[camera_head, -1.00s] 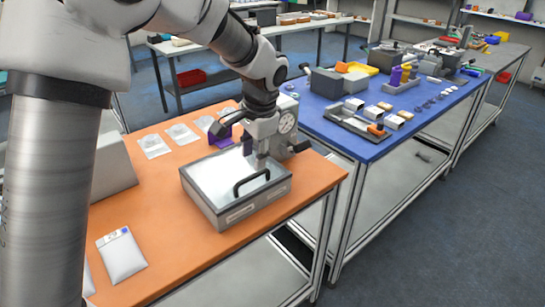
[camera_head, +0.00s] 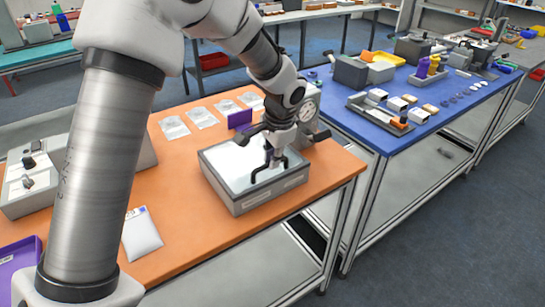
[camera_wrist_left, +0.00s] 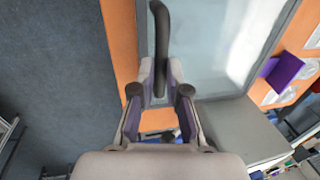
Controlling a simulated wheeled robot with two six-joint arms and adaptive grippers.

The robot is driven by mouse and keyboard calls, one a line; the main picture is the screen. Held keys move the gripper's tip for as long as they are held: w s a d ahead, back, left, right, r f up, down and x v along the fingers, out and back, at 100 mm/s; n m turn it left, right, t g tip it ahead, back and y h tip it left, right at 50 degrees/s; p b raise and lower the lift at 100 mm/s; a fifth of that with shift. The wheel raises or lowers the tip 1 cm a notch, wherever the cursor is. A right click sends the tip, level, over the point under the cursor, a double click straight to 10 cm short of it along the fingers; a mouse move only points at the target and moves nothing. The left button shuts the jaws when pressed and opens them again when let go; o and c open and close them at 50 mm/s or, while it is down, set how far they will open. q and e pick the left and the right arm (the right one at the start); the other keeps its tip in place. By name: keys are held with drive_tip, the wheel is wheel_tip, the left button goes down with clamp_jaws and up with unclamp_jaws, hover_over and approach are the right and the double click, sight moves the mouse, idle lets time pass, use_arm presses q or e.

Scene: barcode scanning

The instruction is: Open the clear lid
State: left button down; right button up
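A grey box (camera_head: 240,206) with a clear lid (camera_head: 232,162) sits on the orange table, and the lid lies down on it. The lid carries a black arched handle (camera_head: 259,174). My left gripper (camera_head: 274,156) points down at this handle from above. In the left wrist view the black handle (camera_wrist_left: 161,40) runs between the two fingertips of the gripper (camera_wrist_left: 160,75). The lid (camera_wrist_left: 215,50) fills the upper middle there. My right gripper is not in view.
A grey device with a round dial (camera_head: 308,112) stands just behind the box, close to my left gripper. A purple holder (camera_head: 240,119) and several clear packets lie behind. A white packet (camera_head: 141,234) lies left on the orange table (camera_head: 190,225). A blue table (camera_head: 375,140) stands right.

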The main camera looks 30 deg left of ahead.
use_arm(q)
drive_tip(key=shift+f, duration=0.1)
drive_tip(key=shift+w+r+h+p, duration=0.2)
drive_tip(key=shift+r+h+p, duration=0.15)
drive_tip(key=shift+p, duration=0.25)
drive_tip(key=c, duration=1.4)
unclamp_jaws()
drive_tip(key=shift+o, duration=1.1)
drive_tip(key=shift+w+f, duration=0.1)
drive_tip(key=shift+w+a+f, duration=0.1)
drive_tip(key=shift+a, duration=0.05)
drive_tip(key=shift+r, duration=0.45)
wheel_tip(320, 180, up, 11)
drive_tip(key=d, duration=0.1)
drive_tip(key=shift+s+d, duration=0.35)
drive_tip(key=shift+d, duration=0.05)
